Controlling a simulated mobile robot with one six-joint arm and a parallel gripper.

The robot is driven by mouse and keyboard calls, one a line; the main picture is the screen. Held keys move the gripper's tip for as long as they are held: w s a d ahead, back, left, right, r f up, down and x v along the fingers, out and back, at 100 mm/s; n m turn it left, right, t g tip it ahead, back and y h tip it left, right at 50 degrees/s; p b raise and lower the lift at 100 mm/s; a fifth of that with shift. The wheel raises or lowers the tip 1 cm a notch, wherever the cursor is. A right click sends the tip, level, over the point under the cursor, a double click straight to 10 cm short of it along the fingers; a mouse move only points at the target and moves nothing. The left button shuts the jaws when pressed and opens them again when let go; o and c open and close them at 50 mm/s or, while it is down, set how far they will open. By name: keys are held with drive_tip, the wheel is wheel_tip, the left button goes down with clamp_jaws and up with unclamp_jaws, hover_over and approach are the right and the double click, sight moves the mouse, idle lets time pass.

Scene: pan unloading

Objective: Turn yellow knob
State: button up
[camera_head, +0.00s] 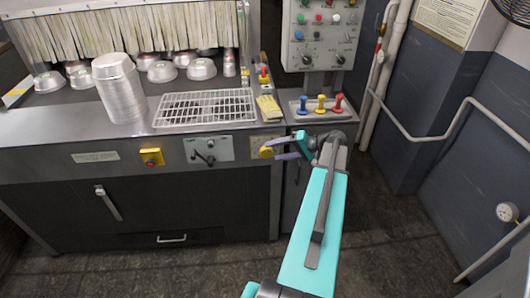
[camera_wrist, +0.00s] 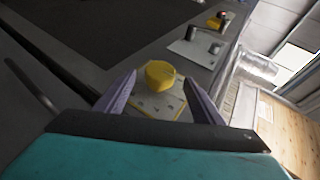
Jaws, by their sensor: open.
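The yellow knob (camera_head: 266,152) sits on a small plate on the front of the grey machine, below the yellow cloth. In the wrist view the yellow knob (camera_wrist: 160,74) is between and just beyond the two purple fingertips, on its beige plate (camera_wrist: 152,101). My gripper (camera_head: 280,149) is open, with its fingers pointing at the knob from the right. In the wrist view my gripper (camera_wrist: 160,82) has one finger on each side of the knob. I cannot tell whether either finger touches it.
A lever plate (camera_head: 209,149) and a yellow box with a red button (camera_head: 151,157) are on the same front panel. Coloured levers (camera_head: 320,104) are above my gripper. A pipe (camera_head: 430,137) runs along the right wall.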

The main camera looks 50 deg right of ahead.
sight(271, 152)
drive_tip(key=shift+p+x, duration=0.65)
drive_tip(key=shift+x, duration=2.15)
drive_tip(key=c, duration=1)
drive_tip(key=shift+a, duration=0.15)
drive_tip(key=shift+c, duration=0.2)
